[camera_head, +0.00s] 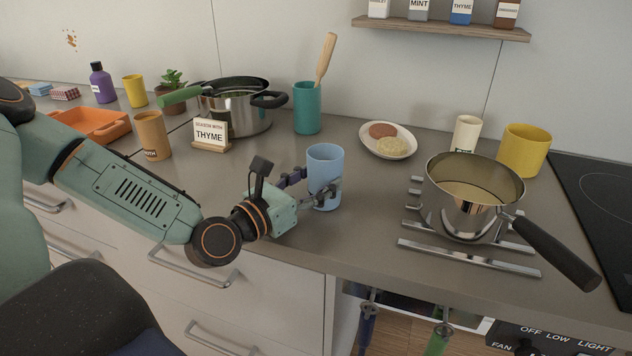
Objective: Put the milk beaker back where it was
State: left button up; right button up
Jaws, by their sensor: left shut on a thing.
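My left gripper (308,184) is shut on a light-blue beaker (325,165), with its fingers around the lower part. The beaker is upright near the counter's front edge. I cannot tell whether its base touches the counter, and no label shows on it. A cream beaker (466,132) with a label too small to read stands behind the saucepan (478,192). A tan beaker (152,136) with a dark label stands at the left. My right gripper is not in view.
The saucepan sits on metal bars (468,258), its handle pointing to the front right. A plate (404,151) with two patties, a teal utensil holder (306,106), a steel pot (236,115) and a thyme sign (211,133) stand behind. Counter around the blue beaker is clear.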

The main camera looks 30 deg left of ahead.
pick_arm(q)
jog(key=shift+f, duration=0.15)
jog(key=o, duration=1.5)
